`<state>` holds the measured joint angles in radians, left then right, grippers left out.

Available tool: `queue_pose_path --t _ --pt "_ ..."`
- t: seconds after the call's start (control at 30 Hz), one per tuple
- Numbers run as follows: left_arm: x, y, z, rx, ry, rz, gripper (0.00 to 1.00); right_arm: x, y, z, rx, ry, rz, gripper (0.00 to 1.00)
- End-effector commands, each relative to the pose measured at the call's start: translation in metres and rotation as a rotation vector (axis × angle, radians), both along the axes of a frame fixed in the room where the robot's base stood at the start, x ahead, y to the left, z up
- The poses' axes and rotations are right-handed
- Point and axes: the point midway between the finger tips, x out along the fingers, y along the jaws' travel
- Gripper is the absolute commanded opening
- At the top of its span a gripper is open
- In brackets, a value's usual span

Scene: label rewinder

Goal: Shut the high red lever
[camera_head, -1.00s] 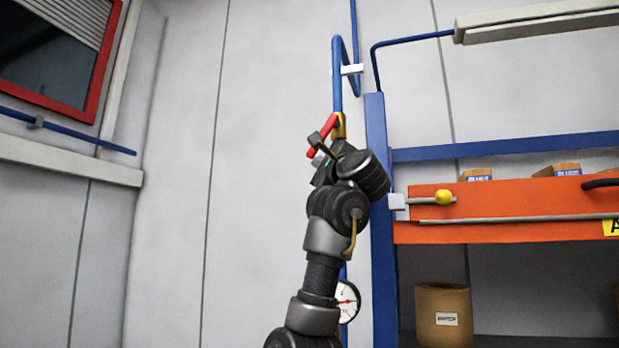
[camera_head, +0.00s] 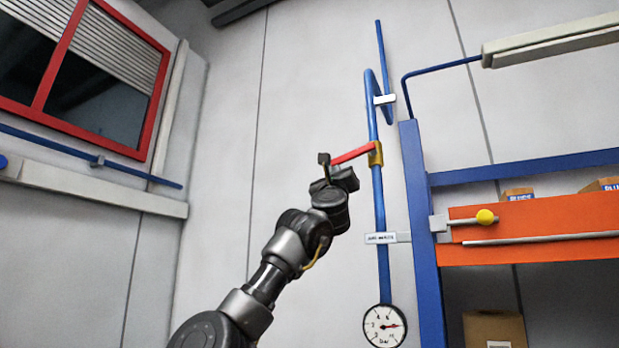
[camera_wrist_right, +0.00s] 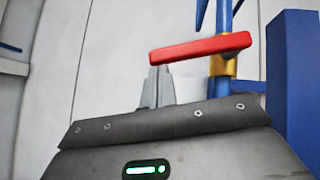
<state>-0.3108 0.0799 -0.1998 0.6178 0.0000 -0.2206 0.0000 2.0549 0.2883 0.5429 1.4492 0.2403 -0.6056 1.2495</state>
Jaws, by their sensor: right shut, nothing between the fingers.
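The red lever (camera_head: 352,154) is joined to a brass valve body (camera_head: 376,154) on the upright blue pipe (camera_head: 379,200). It points left from the valve and slopes slightly down toward its free end. My right gripper (camera_head: 325,164) is at the lever's free end, shut and empty. In the right wrist view, the shut fingers (camera_wrist_right: 158,86) stand just below the left end of the red lever (camera_wrist_right: 200,48); I cannot tell whether they touch it. The brass valve (camera_wrist_right: 223,70) shows at the lever's right. My left gripper is not in view.
A blue rack post (camera_head: 421,230) stands right of the pipe, with an orange beam (camera_head: 545,228) and a yellow knob (camera_head: 485,217). A round gauge (camera_head: 385,326) sits low on the pipe. A red-framed window (camera_head: 85,75) is at upper left. Bare wall lies between.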

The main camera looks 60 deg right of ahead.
Motion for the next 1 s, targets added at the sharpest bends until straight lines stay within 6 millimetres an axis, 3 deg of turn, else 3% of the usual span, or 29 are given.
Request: queue_pose_path --t 0.27,0.5,0.8,1.0 --pt "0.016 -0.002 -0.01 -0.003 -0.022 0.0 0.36 -0.001 0.0 -0.011 0.001 -0.001 0.0 0.0" --pt "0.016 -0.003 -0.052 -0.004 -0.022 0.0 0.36 -0.009 0.003 -0.049 -0.001 -0.004 -0.003 0.0" --pt "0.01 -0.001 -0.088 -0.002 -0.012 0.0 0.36 -0.018 0.052 -0.089 -0.002 -0.004 0.001 0.0" --pt "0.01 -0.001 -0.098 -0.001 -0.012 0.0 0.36 -0.023 0.069 -0.104 -0.001 -0.003 0.002 0.0"
